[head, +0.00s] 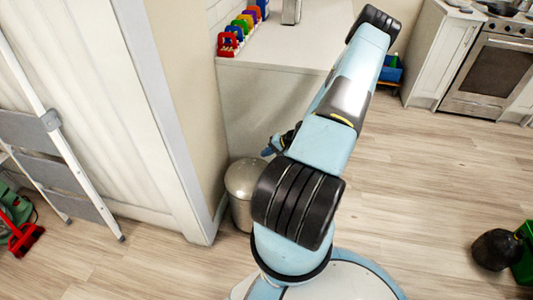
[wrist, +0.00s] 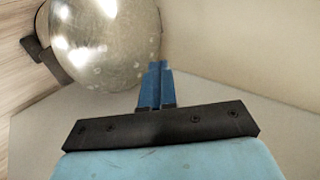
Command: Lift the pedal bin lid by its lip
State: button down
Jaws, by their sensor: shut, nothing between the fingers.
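The pedal bin (head: 243,192) is a metallic cylinder with a domed lid, standing on the floor in the corner between the wall end and the white cabinet. Its shiny lid (wrist: 103,40) fills the upper left of the wrist view and looks closed. A dark piece (wrist: 45,52) shows at the lid's left edge. My gripper (wrist: 156,68) has its blue fingers together and empty, with the tips close to the lid's right edge. I cannot tell whether they touch it. In the head view my gripper (head: 268,151) is above and behind the bin, partly hidden by my arm.
The white cabinet (head: 270,95) stands behind the bin, with colored items (head: 240,28) on top. The wall end (head: 165,100) is close on the bin's left. A stepladder (head: 45,130) leans further left. Open wooden floor (head: 430,190) lies to the right.

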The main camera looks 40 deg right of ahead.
jog(key=c, duration=1.8)
grip_release()
jog(key=o, duration=0.5)
jog(key=v, duration=1.3)
jog(key=shift+s+d, duration=0.2)
jog(key=shift+s, duration=0.05)
jog(key=shift+r, duration=0.2)
